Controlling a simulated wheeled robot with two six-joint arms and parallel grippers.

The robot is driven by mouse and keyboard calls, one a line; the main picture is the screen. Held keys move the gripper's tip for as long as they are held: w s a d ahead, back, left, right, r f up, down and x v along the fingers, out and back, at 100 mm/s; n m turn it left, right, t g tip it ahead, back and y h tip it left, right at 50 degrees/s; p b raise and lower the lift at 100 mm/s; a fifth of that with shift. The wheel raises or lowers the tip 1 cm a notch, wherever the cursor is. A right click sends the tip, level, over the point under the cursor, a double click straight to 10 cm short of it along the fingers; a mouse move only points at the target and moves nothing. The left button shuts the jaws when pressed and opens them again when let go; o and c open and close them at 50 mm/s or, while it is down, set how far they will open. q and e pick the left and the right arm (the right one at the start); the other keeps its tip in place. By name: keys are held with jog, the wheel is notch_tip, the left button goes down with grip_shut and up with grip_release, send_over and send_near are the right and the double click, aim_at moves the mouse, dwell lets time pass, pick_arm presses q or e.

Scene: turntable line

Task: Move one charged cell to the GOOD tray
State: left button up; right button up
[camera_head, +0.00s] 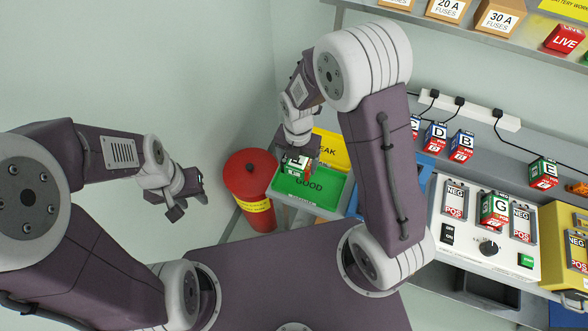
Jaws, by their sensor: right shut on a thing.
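My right gripper (297,158) is shut on a cell (295,168) with a green, white and red label; its letter is mostly hidden by the fingers. The cell is over the back left part of the green GOOD tray (326,195); I cannot tell whether it touches the tray floor. A yellow tray (333,150), its label ending in "EAK", lies behind. Cell G (494,209) sits in the white charger (462,240), between NEG and POS plates. Cells D (435,137), B (461,146) and E (543,174) stand behind it. My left gripper (187,203) is open and empty in free air at left.
A red bin (250,183) with a yellow label stands left of the trays. A blue tray (421,175) is partly hidden behind my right arm. A yellow device (562,235) stands right of the charger. A shelf (460,33) with fuse boxes hangs above.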

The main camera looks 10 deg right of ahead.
aim_at(293, 170)
jog(key=shift+w+a+f, duration=0.1)
jog(key=shift+a+f, duration=0.35)
jog(key=shift+a, duration=0.2)
jog(key=shift+f, duration=1.9)
jog(key=shift+f, duration=0.1)
jog(key=o, duration=2)
jog(key=shift+f, duration=0.1)
notch_tip(293, 170, up, 12)
jog(key=shift+r, duration=0.25)
jog(key=s+d+m, duration=0.4)
jog(key=m, duration=1)
jog(key=s+d+m+t, duration=0.1)
jog(key=s+d+m, duration=0.3)
jog(key=m, duration=1.1)
jog(key=shift+s+d+m, duration=0.3)
jog(key=shift+s+d, duration=0.1)
jog(key=shift+s, duration=0.25)
